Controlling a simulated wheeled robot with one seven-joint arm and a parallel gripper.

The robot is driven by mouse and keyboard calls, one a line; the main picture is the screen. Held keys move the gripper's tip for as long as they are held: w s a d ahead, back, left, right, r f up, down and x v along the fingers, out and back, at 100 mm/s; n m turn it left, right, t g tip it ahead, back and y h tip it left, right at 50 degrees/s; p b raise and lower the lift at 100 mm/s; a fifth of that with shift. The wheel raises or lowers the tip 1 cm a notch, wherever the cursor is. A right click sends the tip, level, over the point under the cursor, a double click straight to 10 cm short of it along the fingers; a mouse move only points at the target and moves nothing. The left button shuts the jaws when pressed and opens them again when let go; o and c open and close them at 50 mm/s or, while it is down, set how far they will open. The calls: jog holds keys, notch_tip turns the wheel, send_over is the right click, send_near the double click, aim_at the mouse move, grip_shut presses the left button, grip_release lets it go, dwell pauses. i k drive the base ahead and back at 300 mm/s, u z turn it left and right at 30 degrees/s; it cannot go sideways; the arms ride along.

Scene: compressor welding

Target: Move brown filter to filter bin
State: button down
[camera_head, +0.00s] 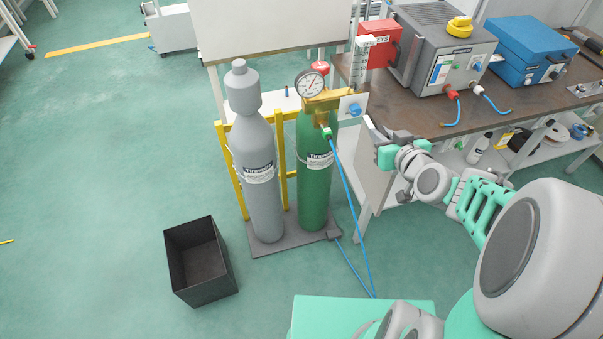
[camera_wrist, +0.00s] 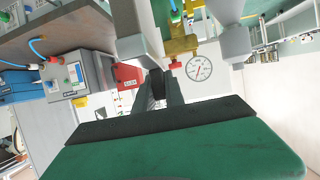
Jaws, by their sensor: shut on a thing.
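My gripper (camera_head: 369,122) is beside the green gas cylinder's valve, at the workbench's left edge. In the wrist view its fingers (camera_wrist: 159,86) are close together and shut on a flat slab, which I take to be the brown filter (camera_wrist: 141,45). The slab is seen nearly edge-on, with a pale edge and a dark side. In the head view a pale square plate with a blue spot (camera_head: 352,108) shows at the fingertips; no brown face is clear there. An open, empty black box (camera_head: 205,283), likely the filter bin, stands on the floor at lower left.
A grey cylinder (camera_head: 257,175) and a green cylinder (camera_head: 314,180) stand by a yellow frame, with a gauge (camera_head: 310,84) on top. A blue hose (camera_head: 351,190) hangs beside them. The workbench (camera_head: 430,120) carries machines. Floor around the box is clear.

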aim_at(209, 276)
jog(key=u, duration=1.7)
jog(key=i, duration=1)
jog(key=u, duration=1.3)
